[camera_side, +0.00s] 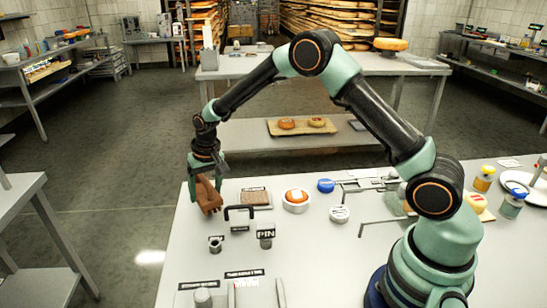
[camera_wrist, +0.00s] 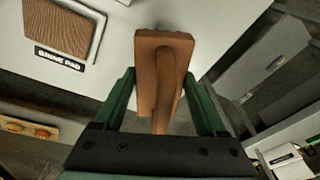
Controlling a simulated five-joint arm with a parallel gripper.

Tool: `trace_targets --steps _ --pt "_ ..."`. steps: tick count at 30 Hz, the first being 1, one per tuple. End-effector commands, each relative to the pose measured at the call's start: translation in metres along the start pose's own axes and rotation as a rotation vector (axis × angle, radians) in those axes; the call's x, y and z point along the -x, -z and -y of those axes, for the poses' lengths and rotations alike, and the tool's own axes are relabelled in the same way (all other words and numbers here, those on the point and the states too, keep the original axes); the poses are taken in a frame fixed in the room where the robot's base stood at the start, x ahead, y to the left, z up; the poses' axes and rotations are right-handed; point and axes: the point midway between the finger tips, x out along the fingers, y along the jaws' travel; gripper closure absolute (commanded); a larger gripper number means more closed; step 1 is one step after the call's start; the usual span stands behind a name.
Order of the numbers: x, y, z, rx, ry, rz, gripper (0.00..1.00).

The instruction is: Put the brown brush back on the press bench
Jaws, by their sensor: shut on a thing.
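The brown brush (camera_side: 208,194), a wooden block with a handle, is in my gripper (camera_side: 206,176) at the far left corner of the white-topped bench (camera_side: 330,265). In the wrist view the brush (camera_wrist: 151,75) sits between the two green fingers of my gripper (camera_wrist: 162,90), which are shut on its handle. The brush is tilted. I cannot tell whether its lower end touches the bench top. No label in view names the press bench, so I cannot tell which bench it is.
A brown brine pad (camera_side: 256,197) in a pale tray lies right of the brush. A black hooked bar (camera_side: 243,210), a labelled PIN block (camera_side: 265,234) and a white tub with an orange cheese (camera_side: 296,200) stand near. Another bench (camera_side: 320,63) stands behind, across open floor.

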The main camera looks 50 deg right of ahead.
Motion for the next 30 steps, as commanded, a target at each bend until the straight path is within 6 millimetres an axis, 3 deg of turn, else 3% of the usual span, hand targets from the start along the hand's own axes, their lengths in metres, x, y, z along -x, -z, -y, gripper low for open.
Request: trace_targets --steps 4,16,17,18,26,30 --pt "-0.02 -0.004 -0.002 0.0 0.0 0.001 0.87" --pt "-0.025 -0.004 -0.002 0.0 0.0 -0.001 0.87" --pt "-0.024 -0.004 -0.002 0.0 0.0 0.0 0.15" --pt "-0.024 -0.004 -0.002 0.0 0.0 0.0 0.0" --pt "-0.023 -0.004 -0.002 0.0 0.0 0.0 0.0" --pt "-0.013 -0.003 -0.001 0.0 0.001 -0.003 0.0"
